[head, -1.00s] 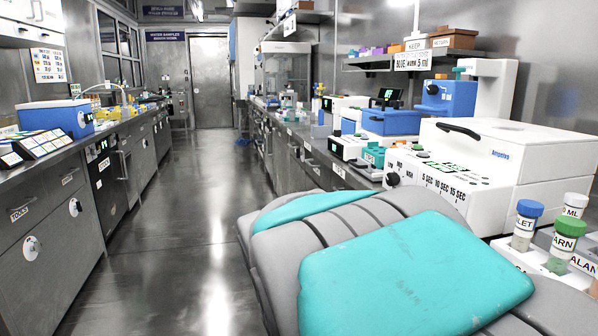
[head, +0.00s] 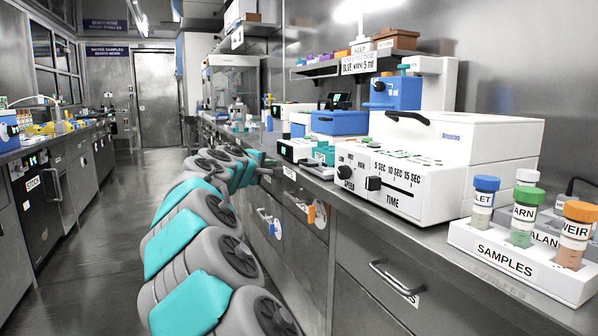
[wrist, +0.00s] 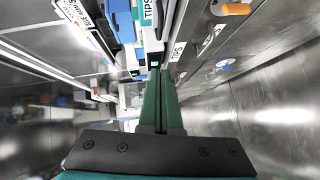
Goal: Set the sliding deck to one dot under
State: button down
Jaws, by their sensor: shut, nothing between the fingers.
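I cannot make out with certainty which thing is the sliding deck, and no row of dots is legible. A low white device with a dark front (head: 296,151) and a teal rack (head: 324,155) stand at the bench front, near the end of my arm. My gripper (wrist: 160,72) shows in the wrist view as two long green fingers pressed together, empty.
A white Ampoless machine (head: 455,140) with SPEED and TIME controls stands on the right bench (head: 400,232). The SAMPLES rack (head: 510,262) holds several capped vials at the near right. A blue box (head: 340,122) stands further back. Drawer handles jut out below. The aisle floor (head: 100,240) is clear.

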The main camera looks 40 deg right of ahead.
send_near(312, 162)
jog(key=w, duration=0.3)
jog(key=w+f, duration=0.1)
jog(key=w, duration=0.1)
jog(key=shift+d, duration=0.1)
jog(key=shift+s+d, duration=0.1)
jog(key=shift+d, duration=0.5)
jog(key=shift+s+d+p, duration=0.25)
jog(key=shift+s+d, duration=0.05)
jog(key=shift+d, duration=0.75)
jog(key=shift+s+d+p, duration=0.2)
jog(key=shift+s+d, duration=0.05)
jog(key=shift+d, duration=0.85)
